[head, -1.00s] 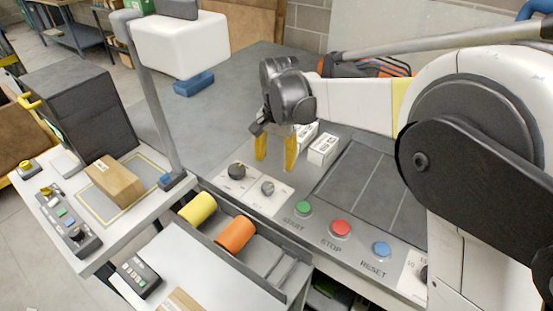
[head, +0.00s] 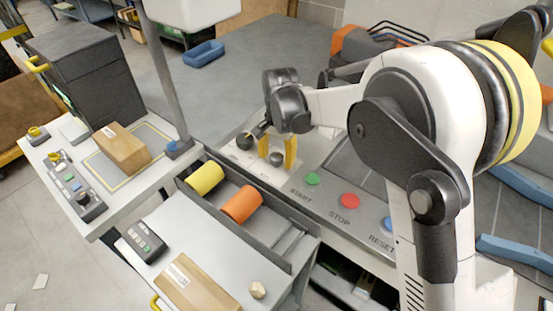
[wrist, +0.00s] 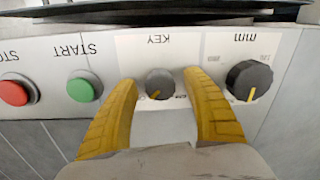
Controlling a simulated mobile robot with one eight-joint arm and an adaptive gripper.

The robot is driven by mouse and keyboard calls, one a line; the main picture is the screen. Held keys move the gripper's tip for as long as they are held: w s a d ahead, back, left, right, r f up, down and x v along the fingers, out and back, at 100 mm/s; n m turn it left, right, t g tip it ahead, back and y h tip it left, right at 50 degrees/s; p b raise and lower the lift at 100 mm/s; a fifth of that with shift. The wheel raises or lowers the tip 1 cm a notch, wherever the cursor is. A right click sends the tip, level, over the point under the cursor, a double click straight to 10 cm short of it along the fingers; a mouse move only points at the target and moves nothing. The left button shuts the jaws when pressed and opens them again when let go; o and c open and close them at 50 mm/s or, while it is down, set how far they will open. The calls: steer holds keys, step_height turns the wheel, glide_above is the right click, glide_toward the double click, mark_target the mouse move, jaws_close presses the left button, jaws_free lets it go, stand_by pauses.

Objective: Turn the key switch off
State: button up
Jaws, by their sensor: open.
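The key switch (wrist: 159,83) is a small grey round knob with an orange mark on a white plate lettered KEY, which appears upside down in the wrist view. It also shows between my fingers in the head view (head: 277,158). My gripper (wrist: 160,76) is open, with one yellow finger on each side of the switch. A gap shows between each finger and the knob in the wrist view. In the head view my gripper (head: 276,163) reaches down to the panel at the switch. Whether the fingertips touch the panel, I cannot tell.
A larger black dial (wrist: 249,80) sits close beside one finger. The green START button (wrist: 84,87) and red STOP button (wrist: 17,91) lie on the other side. A blue RESET button (head: 388,223) is further along. Yellow (head: 205,178) and orange (head: 241,204) rollers lie in front.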

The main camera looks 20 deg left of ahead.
steer(key=c, duration=1.2)
steer(key=shift+n, duration=0.3)
steer(key=n+p, duration=0.1)
steer(key=n, duration=0.2)
steer(key=shift+r+n, duration=0.1)
steer(key=shift+n, duration=0.2)
steer(key=n+p, duration=0.1)
steer(key=n, duration=0.3)
steer(key=shift+n, duration=0.3)
steer(key=n, duration=0.4)
steer(key=shift+n+p, duration=0.3)
steer(key=shift+p, duration=0.1)
steer(key=shift+n, duration=2.2)
